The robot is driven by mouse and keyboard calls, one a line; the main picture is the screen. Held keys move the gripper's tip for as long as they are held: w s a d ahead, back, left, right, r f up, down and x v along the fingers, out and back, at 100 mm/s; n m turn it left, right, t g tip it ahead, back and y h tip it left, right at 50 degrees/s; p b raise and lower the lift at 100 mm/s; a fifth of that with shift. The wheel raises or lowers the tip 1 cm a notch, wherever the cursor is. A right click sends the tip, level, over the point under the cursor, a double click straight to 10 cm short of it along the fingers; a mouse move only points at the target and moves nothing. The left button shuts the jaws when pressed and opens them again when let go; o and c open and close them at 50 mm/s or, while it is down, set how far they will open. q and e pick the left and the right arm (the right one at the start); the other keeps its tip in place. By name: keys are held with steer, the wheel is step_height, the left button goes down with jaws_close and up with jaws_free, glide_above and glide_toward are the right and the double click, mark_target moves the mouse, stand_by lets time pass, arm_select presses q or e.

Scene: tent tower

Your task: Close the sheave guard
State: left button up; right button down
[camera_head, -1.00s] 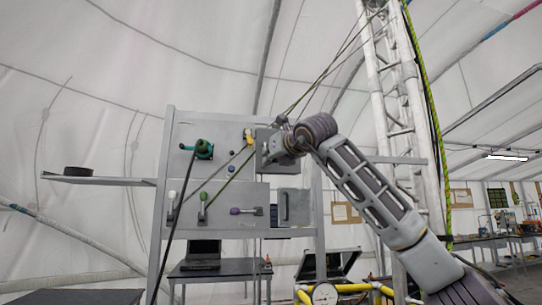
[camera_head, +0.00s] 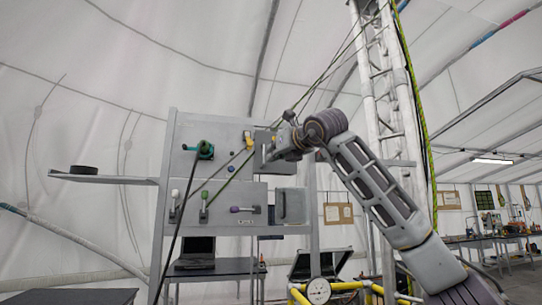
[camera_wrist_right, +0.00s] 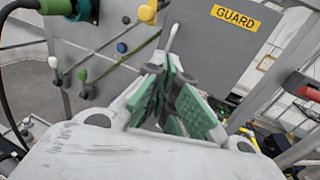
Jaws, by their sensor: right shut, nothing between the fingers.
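The sheave guard is a flat grey plate with a yellow GUARD label (camera_wrist_right: 236,18) in the right wrist view. A pale upright handle (camera_wrist_right: 173,37) stands by its left edge. In the head view the guard plate (camera_head: 260,139) is at the upper right of the grey panel, partly hidden by my right gripper (camera_head: 268,155). In the wrist view my right gripper (camera_wrist_right: 168,92) has its green-padded fingers together and empty, just below the handle. Whether they touch it, I cannot tell. How far open the guard is, I cannot tell. My left gripper is not in view.
The grey panel (camera_head: 222,172) carries a green-bodied fitting (camera_head: 204,150), a yellow knob (camera_head: 248,134) and several coloured levers. Ropes cross in front of it towards the lattice tower (camera_head: 380,100). A shelf (camera_head: 105,179) juts out left; yellow pipes with a gauge (camera_head: 318,290) stand below.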

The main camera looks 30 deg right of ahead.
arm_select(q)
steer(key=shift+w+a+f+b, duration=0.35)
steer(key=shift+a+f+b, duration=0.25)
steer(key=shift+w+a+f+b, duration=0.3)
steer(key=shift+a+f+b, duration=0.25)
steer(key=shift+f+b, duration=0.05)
arm_select(e)
steer(key=s, duration=0.9)
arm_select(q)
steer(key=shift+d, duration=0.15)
arm_select(e)
steer(key=shift+w, duration=0.1)
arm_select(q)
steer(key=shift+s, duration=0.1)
